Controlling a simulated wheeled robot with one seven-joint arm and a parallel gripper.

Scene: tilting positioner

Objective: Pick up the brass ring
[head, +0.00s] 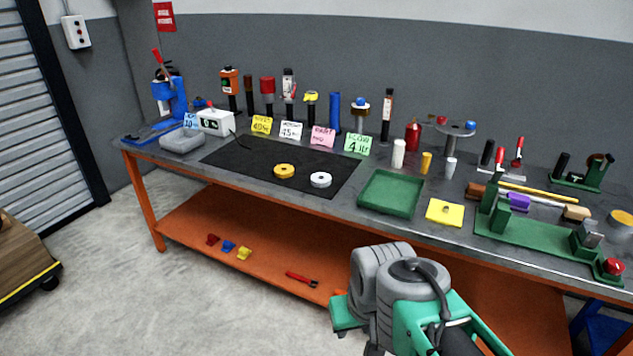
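The brass ring (284,171) is a yellow-gold ring with a hole in its middle. It lies flat on the black mat (240,158) on the workbench, near the mat's front edge. A similar white ring (320,180) lies just to its right, apart from it. My arm shows at the lower right, in front of the bench and well away from the brass ring. My gripper's fingers do not show in the picture. Nothing covers the brass ring.
An empty-looking green tray (391,193) and a yellow pad (445,212) stand right of the mat. Small sign cards (291,130) and several upright tools line the mat's back. A green fixture (535,236) fills the bench's right end. The mat's left part is clear.

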